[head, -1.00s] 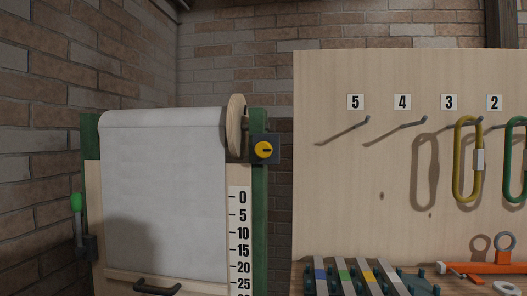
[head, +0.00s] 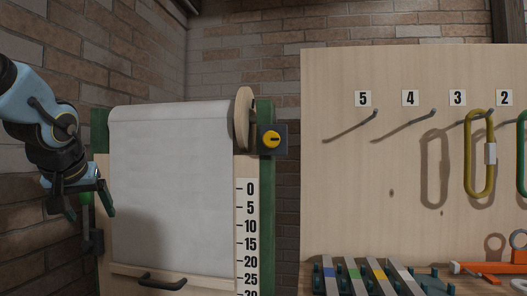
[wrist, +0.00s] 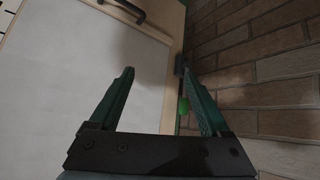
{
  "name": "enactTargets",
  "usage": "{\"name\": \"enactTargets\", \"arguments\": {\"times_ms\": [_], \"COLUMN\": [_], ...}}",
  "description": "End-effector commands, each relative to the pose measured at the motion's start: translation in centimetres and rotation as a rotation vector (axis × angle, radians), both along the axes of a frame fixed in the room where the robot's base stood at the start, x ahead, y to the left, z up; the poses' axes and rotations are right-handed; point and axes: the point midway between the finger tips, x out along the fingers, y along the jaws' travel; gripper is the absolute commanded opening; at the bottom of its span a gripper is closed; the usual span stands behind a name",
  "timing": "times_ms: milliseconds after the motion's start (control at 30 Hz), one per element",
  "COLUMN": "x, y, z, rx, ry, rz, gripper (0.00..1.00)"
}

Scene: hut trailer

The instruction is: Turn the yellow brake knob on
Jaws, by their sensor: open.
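The yellow brake knob (head: 271,139) sits on a dark square plate on the green post to the right of the paper roll. A dark slot line lies roughly level across its face. My gripper (head: 98,212) is at the left edge of the paper board, well to the left of the knob and lower than it. In the wrist view my gripper (wrist: 155,75) has its two green fingers spread apart with nothing between them. The knob does not show in the wrist view.
A white paper sheet (head: 170,190) hangs on the board, with a dark handle (head: 162,281) below. A green-handled lever (head: 86,215) stands at the board's left. A pegboard with numbered hooks holds a yellow carabiner (head: 480,155). A brick wall (wrist: 265,70) is close to my gripper.

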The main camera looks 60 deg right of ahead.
Motion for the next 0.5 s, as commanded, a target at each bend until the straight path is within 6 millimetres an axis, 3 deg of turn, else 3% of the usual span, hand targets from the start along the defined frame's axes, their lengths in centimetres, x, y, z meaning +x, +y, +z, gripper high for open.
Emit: {"name": "enactTargets", "arguments": {"times_ms": [33, 100, 200, 333, 400, 500], "x": [-3.5, -8.5, -16.1, -24.1, -27.0, -29.4], "y": [-4.1, -8.5, -13.0, -15.7, -16.3, -16.6], "z": [2.0, 5.5, 10.2, 15.0, 16.8, 18.2], "rx": [-0.059, -0.143, -0.26, -0.377, -0.419, -0.453], "ry": [-0.028, -0.053, -0.066, -0.059, -0.052, -0.044], "rz": [-0.078, -0.167, -0.279, -0.389, -0.426, -0.454], "gripper": [0.81, 0.81, 0.81, 0.81, 0.81, 0.81]}}
